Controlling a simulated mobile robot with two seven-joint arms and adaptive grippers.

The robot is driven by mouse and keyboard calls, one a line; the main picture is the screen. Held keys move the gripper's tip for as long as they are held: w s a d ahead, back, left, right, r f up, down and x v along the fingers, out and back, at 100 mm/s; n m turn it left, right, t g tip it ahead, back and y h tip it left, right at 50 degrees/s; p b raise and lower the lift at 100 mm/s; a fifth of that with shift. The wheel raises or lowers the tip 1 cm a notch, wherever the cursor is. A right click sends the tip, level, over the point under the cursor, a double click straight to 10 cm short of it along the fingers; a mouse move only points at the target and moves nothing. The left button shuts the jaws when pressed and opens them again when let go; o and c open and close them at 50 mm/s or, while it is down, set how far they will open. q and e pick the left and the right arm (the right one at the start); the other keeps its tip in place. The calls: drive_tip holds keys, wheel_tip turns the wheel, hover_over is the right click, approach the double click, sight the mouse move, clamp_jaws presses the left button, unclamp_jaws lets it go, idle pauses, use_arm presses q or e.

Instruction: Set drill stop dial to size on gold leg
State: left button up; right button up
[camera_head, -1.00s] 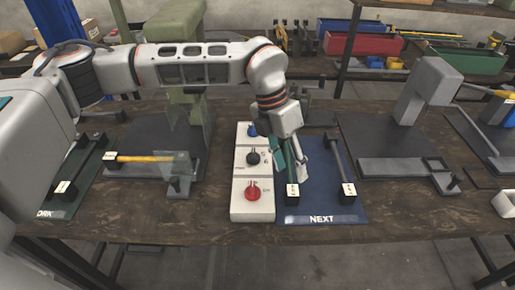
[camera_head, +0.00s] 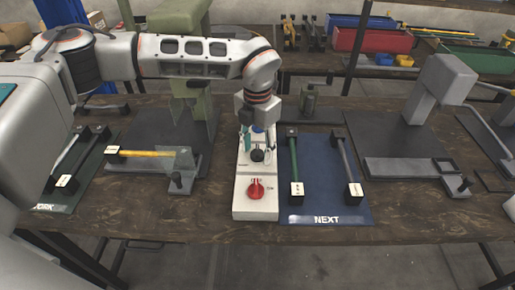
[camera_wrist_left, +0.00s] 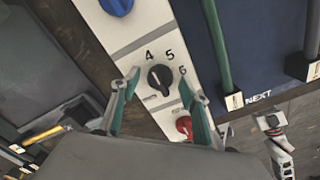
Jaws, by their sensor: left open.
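A white control box (camera_head: 256,205) stands mid-table with a blue dial at the back, a black dial (camera_head: 257,155) in the middle and a red dial (camera_head: 255,189) in front. In the left wrist view the black dial (camera_wrist_left: 160,77) has the numbers 4, 5 and 6 around it; its exact setting is hard to read. My left gripper (camera_head: 256,147) points down over the black dial. Its two green-padded fingers are open in the wrist view (camera_wrist_left: 160,105), apart from the dial. The gold leg (camera_head: 150,152) lies across the left press, with a labelled block at its left end.
A blue mat (camera_head: 325,205) marked NEXT, right of the box, holds a green leg (camera_head: 294,160) and a grey leg (camera_head: 346,160). A dark green mat lies at far left. Presses stand left and right. A pale arm part shows at the wrist view's lower right (camera_wrist_left: 281,150).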

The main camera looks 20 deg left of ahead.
use_arm(q)
drive_tip(key=c, duration=1.1)
